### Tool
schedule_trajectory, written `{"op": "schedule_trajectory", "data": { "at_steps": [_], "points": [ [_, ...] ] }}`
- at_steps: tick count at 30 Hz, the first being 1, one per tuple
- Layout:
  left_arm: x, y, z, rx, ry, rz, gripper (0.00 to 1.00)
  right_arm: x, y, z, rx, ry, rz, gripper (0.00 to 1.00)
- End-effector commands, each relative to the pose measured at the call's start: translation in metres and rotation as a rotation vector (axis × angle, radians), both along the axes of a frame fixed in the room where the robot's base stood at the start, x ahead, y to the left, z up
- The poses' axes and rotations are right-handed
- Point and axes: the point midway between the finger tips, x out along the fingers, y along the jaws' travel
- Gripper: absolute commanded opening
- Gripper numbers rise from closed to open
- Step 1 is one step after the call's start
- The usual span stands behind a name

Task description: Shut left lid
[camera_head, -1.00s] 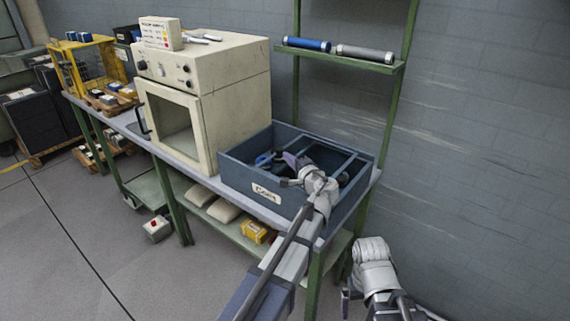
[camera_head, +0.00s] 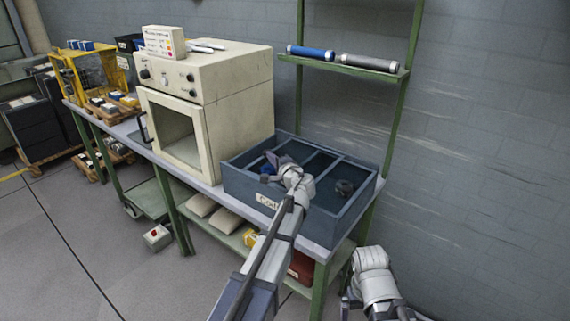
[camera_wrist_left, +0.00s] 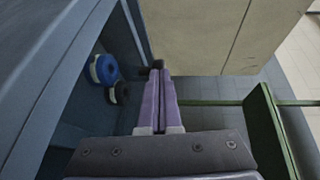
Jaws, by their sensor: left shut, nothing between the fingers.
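A blue-grey crate (camera_head: 345,224) with dividers inside stands on the bench's right end. I cannot make out a separate lid on it. My left gripper (camera_head: 277,163) is over its left part, shut and empty, as its purple fingers (camera_wrist_left: 158,72) in the left wrist view show. They lie beside the crate's wall, and I cannot tell whether they touch it. A blue round part (camera_wrist_left: 104,69) and a dark one (camera_wrist_left: 120,92) lie inside. My right gripper (camera_head: 350,303) is at the lower right, apart from the crate, its fingertips unclear.
A cream oven-like cabinet (camera_head: 235,105) with a windowed front stands just left of the crate. A green shelf (camera_head: 345,65) with a blue cylinder (camera_head: 309,52) and a grey one (camera_head: 369,62) is above. A yellow frame (camera_head: 75,85) stands at the far left.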

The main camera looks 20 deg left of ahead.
Motion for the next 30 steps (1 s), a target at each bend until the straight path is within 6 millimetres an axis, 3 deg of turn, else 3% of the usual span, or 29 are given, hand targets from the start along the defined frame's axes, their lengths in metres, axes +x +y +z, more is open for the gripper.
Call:
{"op": "schedule_trajectory", "data": {
  "at_steps": [1,6,12,30],
  "points": [
    [0.007,0.014,0.000,-0.001,-0.001,0.003,0.00,0.000,0.000,0.000,0.000,0.000,0.000,1.00],
    [0.020,0.051,0.000,-0.001,0.000,0.002,0.00,0.000,0.000,0.000,0.000,0.000,0.000,1.00],
    [0.030,0.078,0.000,-0.001,-0.001,0.000,0.00,0.000,0.000,0.000,0.000,0.000,0.000,1.00],
    [0.035,0.093,0.001,0.003,0.000,0.002,0.00,0.000,0.000,0.000,0.000,0.000,0.000,1.00]
  ]
}}
